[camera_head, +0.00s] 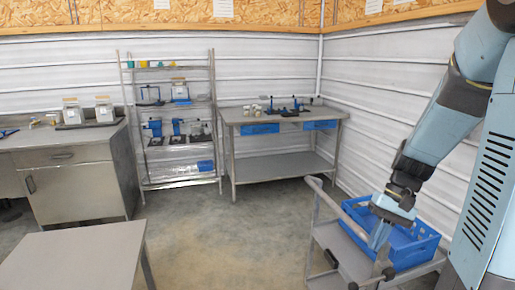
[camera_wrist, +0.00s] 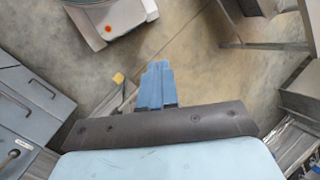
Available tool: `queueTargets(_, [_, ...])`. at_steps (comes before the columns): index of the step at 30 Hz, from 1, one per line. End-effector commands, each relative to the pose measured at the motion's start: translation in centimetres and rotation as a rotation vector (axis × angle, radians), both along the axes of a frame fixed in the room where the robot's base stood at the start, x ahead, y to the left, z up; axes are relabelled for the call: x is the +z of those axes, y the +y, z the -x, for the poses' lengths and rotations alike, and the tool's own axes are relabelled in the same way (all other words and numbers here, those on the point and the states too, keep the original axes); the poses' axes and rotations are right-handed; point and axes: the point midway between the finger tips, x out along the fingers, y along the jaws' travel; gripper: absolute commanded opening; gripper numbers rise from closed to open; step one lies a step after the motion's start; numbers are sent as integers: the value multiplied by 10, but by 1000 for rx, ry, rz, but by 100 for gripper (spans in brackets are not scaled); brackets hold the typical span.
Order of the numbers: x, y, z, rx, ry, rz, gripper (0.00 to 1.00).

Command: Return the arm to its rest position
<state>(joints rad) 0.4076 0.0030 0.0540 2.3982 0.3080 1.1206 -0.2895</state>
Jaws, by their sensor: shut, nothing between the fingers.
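My gripper (camera_head: 380,236) hangs from my blue-grey arm at the right of the head view, pointing down. It is in front of a blue crate (camera_head: 424,254) on a grey cart (camera_head: 322,236). I cannot tell whether it touches the crate. In the wrist view my gripper (camera_wrist: 157,66) shows two blue fingers side by side and shut, with nothing between them. Below the fingertips the wrist view shows bare concrete floor.
A steel workbench (camera_head: 285,116) with two blue drawers stands at the back. A metal shelf rack (camera_head: 178,186) stands left of it, and a cabinet counter (camera_head: 75,148) at the far left. A grey table (camera_head: 75,255) is at front left. The floor (camera_head: 225,235) between is clear.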

Motion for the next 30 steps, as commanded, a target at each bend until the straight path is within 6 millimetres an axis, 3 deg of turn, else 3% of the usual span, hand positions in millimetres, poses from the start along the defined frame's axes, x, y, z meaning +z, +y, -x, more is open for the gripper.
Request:
queueTargets(18, [101, 38, 35, 126, -427, 307, 0])
queueTargets(30, [152, 52, 67, 156, -710, 403, 0])
